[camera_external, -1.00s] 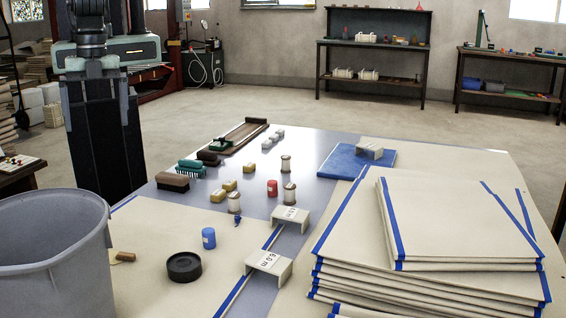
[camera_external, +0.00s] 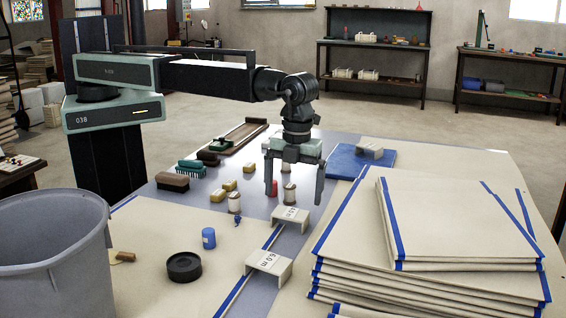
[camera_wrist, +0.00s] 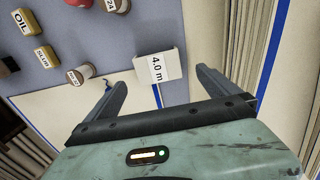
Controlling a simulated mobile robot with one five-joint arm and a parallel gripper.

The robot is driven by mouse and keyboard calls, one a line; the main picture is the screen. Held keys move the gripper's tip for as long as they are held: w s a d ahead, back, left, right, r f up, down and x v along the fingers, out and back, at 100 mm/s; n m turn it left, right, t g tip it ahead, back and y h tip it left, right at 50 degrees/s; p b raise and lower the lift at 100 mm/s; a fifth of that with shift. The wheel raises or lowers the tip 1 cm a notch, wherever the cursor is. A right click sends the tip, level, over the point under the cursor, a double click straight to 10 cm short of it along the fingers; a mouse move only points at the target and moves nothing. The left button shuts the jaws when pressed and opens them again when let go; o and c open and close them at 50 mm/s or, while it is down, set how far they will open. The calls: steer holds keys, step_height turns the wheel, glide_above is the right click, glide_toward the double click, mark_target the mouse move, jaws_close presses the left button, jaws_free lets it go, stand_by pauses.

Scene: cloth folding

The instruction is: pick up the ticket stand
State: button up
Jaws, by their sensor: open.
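Another marked "6.0 m" (camera_external: 269,264) is nearer the front edge.
A stack of folded cloths (camera_external: 460,225) with blue edges stands right of the stands. Small spools and blocks, including a yellow OIL block (camera_wrist: 22,20), lie left of them. A grey bin (camera_external: 50,250) is far left.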

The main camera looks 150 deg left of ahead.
mark_target(291, 213)
steer(key=f+b, duration=0.4)
steer(key=f, duration=0.1)
steer(key=f+b, duration=0.2)
steer(key=shift+s+d+f, duration=0.15)
steer(key=shift+s+f, duration=0.1)
steer(key=shift+s, duration=0.05)
steer(key=shift+r, duration=0.2)
steer(key=c, duration=1.4)
